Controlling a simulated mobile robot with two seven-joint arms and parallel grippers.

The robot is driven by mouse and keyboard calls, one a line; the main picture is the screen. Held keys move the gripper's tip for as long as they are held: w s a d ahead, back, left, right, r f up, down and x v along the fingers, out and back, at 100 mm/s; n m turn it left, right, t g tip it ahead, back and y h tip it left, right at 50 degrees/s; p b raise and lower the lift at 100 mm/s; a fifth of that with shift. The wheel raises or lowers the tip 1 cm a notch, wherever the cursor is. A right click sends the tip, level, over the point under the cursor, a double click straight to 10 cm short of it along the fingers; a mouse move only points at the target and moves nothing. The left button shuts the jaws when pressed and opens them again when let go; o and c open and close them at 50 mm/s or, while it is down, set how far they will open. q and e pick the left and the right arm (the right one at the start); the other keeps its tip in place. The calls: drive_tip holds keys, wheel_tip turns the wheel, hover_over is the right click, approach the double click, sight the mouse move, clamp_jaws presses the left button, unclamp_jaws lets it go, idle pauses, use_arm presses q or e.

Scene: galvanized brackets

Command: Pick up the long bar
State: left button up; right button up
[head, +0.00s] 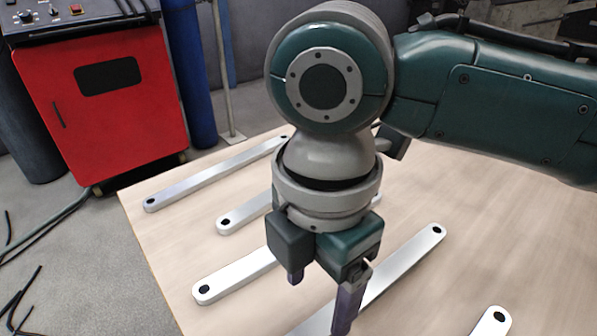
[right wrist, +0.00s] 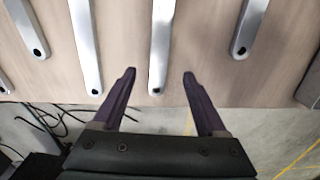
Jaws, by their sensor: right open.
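Several pale metal bars with a dark hole at their ends lie flat on the wooden table; which one is the long bar I cannot tell for sure. One bar (head: 215,175) lies at the far left, fully in view. Another bar (head: 400,265) runs behind the fingers of my right gripper (head: 320,300). The right gripper is open and empty, pointing down. In the right wrist view a bar (right wrist: 161,45) shows in the gap between its purple fingertips (right wrist: 159,75). Whether they are above it or at its height is unclear. My left gripper is not in view.
More bars lie near: one (head: 238,275) at the front left, partly hidden by the gripper, and one (head: 493,321) cut off at the bottom. The right side of the table (head: 520,250) is clear. A red cabinet (head: 125,120) and blue cylinders (head: 190,80) stand beyond the table.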

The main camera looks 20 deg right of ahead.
sight(314, 330)
wheel_tip(314, 330, down, 8)
drive_tip(key=b, duration=0.2)
drive_tip(key=shift+r+b, duration=0.1)
drive_tip(key=shift+b, duration=0.3)
drive_tip(key=shift+c, duration=1.2)
drive_tip(key=c, duration=0.9)
clamp_jaws()
drive_tip(key=shift+r, duration=0.1)
